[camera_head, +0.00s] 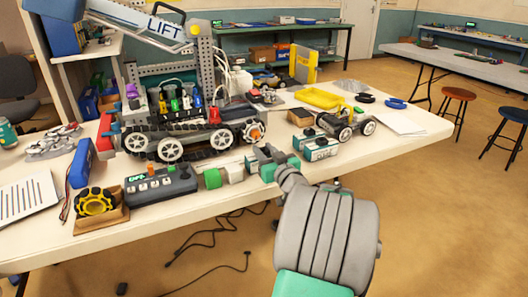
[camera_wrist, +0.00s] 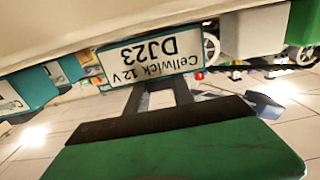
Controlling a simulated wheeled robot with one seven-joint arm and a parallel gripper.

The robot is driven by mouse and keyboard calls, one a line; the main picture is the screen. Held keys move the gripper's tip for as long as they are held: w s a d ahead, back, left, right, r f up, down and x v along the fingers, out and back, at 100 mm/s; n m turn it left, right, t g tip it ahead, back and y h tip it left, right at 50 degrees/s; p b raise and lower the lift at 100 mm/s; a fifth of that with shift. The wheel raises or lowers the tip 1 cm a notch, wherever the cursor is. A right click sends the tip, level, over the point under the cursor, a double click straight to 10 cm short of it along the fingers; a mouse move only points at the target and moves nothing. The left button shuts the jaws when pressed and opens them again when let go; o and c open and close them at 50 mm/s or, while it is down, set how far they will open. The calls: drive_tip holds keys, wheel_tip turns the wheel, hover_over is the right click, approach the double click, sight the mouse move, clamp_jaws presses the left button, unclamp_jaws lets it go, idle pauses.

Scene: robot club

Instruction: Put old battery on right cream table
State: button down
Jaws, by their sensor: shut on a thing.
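My gripper (camera_head: 268,160) is at the front edge of the near cream table (camera_head: 225,205), shut on a teal battery. Another teal battery with a white label (camera_head: 320,152) stands just right of my gripper. A second pale table (camera_head: 465,66) stands at the back right.
A large tracked robot (camera_head: 180,140) stands behind, and a small wheeled car (camera_head: 347,124) at right. Stools (camera_head: 458,94) stand before the back right table.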

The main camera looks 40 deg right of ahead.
idle(0.3)
drive_tip(key=c, duration=1.3)
unclamp_jaws()
drive_tip(key=shift+o, duration=1.4)
drive_tip(key=shift+f, duration=0.15)
drive_tip(key=shift+r+p, duration=1.65)
drive_tip(key=shift+r, duration=1.95)
